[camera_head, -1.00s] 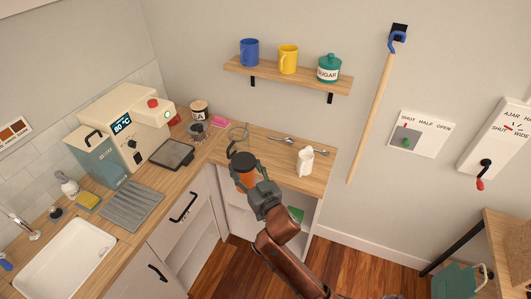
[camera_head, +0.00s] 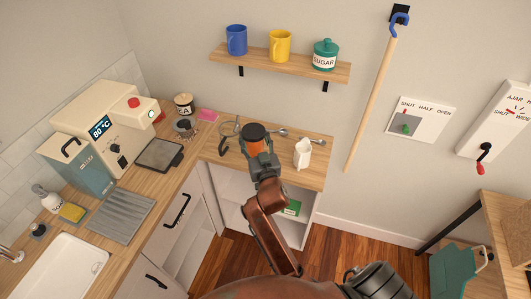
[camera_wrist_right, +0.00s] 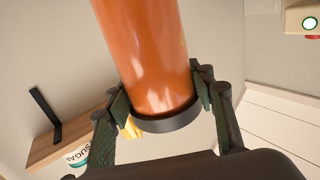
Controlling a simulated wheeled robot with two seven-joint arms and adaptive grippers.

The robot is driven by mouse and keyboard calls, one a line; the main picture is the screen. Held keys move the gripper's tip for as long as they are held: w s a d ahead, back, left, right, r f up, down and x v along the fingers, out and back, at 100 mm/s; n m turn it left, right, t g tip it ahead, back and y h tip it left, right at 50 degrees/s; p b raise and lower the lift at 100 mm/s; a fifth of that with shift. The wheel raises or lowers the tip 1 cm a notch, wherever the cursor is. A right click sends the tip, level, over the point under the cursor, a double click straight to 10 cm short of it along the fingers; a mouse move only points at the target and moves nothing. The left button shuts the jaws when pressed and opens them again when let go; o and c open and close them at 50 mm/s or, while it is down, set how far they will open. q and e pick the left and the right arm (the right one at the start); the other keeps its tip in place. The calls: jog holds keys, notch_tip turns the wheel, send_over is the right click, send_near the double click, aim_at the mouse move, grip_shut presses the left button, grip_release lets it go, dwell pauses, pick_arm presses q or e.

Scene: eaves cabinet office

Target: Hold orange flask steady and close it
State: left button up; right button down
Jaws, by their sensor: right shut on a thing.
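The orange flask (camera_head: 257,147) has a dark top (camera_head: 255,131); I cannot tell whether that is a lid or the open mouth. It appears in front of the counter in the head view. My right gripper (camera_head: 260,156) is shut on its side. In the right wrist view the orange flask (camera_wrist_right: 150,55) stands a little tilted between the two fingers of the right gripper (camera_wrist_right: 161,97), with a dark band (camera_wrist_right: 168,122) at the near end. Its far end is cut off by the frame. My left gripper is in neither view.
A shelf (camera_head: 285,66) with mugs and a sugar jar (camera_head: 325,55) hangs above. The cabinet below is open.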

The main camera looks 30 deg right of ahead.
jog(key=w+d+f+b, duration=0.1)
jog(key=w+d+f, duration=0.7)
jog(key=d+f, duration=0.1)
jog(key=shift+w+d, duration=0.4)
jog(key=shift+d, duration=0.25)
jog(key=shift+w+d+f+b, duration=0.15)
jog(key=shift+f+b, duration=0.45)
jog(key=shift+f, duration=1.25)
jog(key=shift+f, duration=0.2)
jog(key=c, duration=0.9)
grip_release()
jog(key=shift+f, duration=0.1)
